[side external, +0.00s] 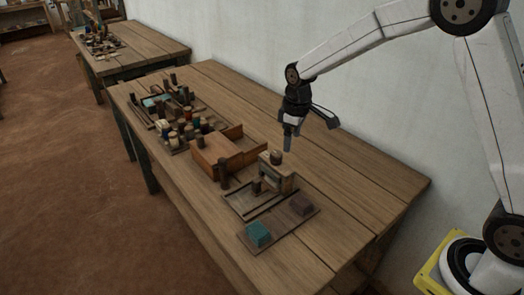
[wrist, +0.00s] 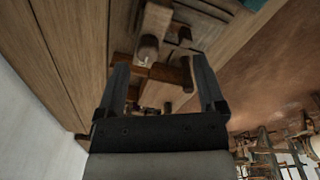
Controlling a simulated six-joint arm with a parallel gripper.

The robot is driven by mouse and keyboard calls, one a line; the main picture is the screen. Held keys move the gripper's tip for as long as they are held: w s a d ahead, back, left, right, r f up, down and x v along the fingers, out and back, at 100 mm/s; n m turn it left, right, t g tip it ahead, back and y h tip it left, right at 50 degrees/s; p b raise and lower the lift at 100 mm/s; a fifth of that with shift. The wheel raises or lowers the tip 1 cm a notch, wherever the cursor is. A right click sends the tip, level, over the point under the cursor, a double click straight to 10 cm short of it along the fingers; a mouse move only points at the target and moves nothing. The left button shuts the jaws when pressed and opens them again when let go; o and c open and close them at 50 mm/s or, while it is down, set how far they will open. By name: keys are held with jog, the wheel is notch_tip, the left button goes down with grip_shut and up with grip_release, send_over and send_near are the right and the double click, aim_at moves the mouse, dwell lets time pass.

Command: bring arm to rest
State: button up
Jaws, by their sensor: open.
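My gripper (side external: 305,130) hangs in the air above the wooden workbench (side external: 350,190) in the side view. In the wrist view my gripper (wrist: 160,75) has its two dark fingers spread apart, with nothing held between them. Below it stands a small wooden block-like fixture with a dark round knob (side external: 276,157). A gap shows between the fingers and the things on the bench.
An open wooden box (side external: 222,152) sits mid-bench. Several spools (side external: 182,130) stand on a tray beyond it. A board (side external: 275,228) with a teal block (side external: 258,234) and a brown block (side external: 301,204) lies nearer. The bench's wall side is mostly clear; a white wall (side external: 250,50) stands behind.

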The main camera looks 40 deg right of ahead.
jog(key=s+f+m+t, duration=0.1)
jog(key=s+m, duration=0.4)
jog(key=s, duration=1.5)
jog(key=shift+a+f+t, duration=0.15)
jog(key=shift+f+t, duration=0.05)
jog(key=shift+t, duration=0.2)
